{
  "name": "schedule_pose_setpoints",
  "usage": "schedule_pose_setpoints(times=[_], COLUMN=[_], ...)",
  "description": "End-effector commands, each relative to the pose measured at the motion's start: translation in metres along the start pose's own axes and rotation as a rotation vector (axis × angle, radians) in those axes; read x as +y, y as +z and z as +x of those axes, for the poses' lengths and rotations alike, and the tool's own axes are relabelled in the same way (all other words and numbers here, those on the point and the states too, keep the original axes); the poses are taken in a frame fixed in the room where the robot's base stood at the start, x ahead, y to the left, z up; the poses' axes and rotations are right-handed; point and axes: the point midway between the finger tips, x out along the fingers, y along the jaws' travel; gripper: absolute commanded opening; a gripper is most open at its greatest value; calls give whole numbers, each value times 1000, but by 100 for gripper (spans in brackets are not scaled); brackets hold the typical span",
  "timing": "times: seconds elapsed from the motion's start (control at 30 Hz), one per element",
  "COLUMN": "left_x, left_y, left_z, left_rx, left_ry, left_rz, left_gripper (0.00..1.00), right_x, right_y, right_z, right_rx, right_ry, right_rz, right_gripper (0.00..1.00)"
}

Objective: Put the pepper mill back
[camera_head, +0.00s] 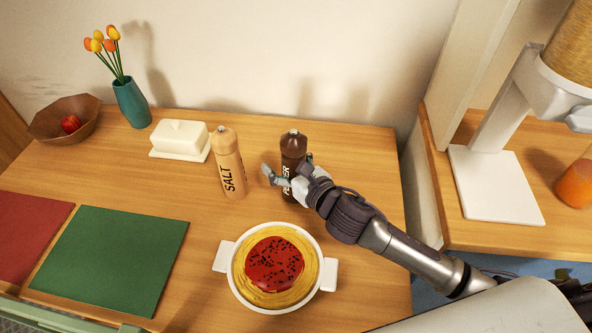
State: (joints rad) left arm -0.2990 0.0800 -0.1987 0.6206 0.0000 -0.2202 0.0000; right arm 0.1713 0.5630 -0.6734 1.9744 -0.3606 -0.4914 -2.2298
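The dark brown pepper mill (293,147) stands upright on the wooden table, a little right of the light wooden salt mill (229,165). My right gripper (287,170) is at the pepper mill, reaching in from the lower right. Its fingers are spread to either side of the mill. The left finger's tip stands out, with a visible gap to the mill. The other finger is partly hidden behind the mill's right side. The gripper covers part of the mill's lettering and lower body. My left gripper is not in view.
A white pot of pasta with red sauce (326,275) stands in front of the mills. Behind left are a butter dish (180,140), a teal tulip vase (132,103) and a brown bowl (60,112). Green (110,258) and red (25,235) mats lie at left.

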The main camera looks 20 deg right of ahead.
Motion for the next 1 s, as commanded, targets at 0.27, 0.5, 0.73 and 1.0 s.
schedule_pose_setpoints(times=[0.27, 0.5, 0.73, 1.0], left_x=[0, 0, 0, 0], left_y=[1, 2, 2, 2], left_z=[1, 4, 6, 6], left_rx=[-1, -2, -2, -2], left_ry=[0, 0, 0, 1], left_rz=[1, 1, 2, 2], left_gripper=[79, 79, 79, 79], right_x=[0, 0, 0, 0], right_y=[-3, -4, -1, -1], right_z=[-54, -100, -118, -118], right_rx=[6, 6, 3, 1], right_ry=[1, 0, 0, 0], right_rz=[-2, -1, 0, 0], right_gripper=[77, 77, 77, 77])
